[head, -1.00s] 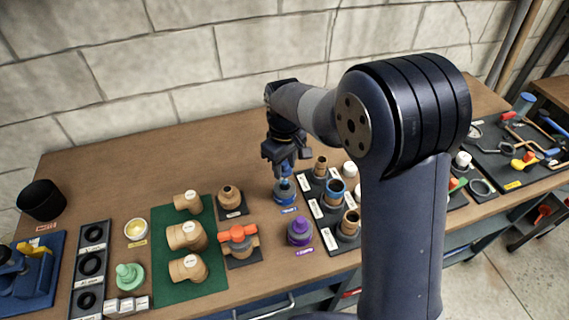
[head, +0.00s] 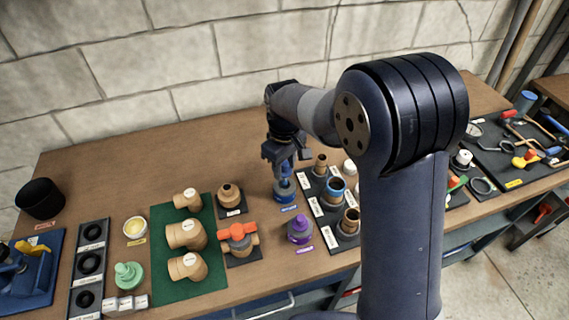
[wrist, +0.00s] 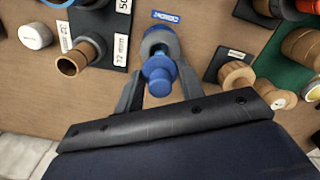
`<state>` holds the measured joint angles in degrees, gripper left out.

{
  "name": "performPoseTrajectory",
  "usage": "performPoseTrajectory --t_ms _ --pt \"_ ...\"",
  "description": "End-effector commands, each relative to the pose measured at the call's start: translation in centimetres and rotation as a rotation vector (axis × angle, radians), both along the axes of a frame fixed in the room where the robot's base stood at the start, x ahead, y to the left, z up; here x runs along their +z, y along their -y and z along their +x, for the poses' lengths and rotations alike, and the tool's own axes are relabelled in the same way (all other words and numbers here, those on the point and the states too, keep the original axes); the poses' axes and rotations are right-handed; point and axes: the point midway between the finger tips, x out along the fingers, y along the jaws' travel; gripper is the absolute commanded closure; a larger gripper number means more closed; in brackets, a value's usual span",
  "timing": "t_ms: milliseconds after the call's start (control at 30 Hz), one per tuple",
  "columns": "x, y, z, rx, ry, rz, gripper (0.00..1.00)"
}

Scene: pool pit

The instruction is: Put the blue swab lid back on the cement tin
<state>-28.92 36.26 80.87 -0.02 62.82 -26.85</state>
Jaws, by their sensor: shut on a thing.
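The blue swab lid (wrist: 158,72) is between the fingers of my gripper (wrist: 160,98), which is shut on it. The cement tin (wrist: 160,40), grey with a blue top rim, is directly beyond the lid in the wrist view. In the head view the tin (head: 285,194) stands on the bench behind a blue label, with my gripper (head: 284,168) just above it. The lid overlaps the tin in both views, so I cannot tell whether they touch. The lid's lower part is partly hidden.
A purple-lidded tin (head: 300,230) stands in front of the cement tin. To the right, a black rack (head: 325,228) holds brown pipe fittings. To the left, an orange-handled valve (head: 238,238) and a green mat (head: 162,255) with fittings lie close. Bare bench (head: 130,180) shows further left.

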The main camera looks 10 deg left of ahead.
Motion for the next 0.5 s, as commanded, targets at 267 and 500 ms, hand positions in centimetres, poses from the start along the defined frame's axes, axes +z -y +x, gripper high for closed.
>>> performPoseTrajectory --t_ms 267,500 --pt "-0.89 0.0 -0.01 0.0 0.0 0.0 0.78" --pt "-0.91 0.0 -0.01 0.0 0.0 0.0 0.78"
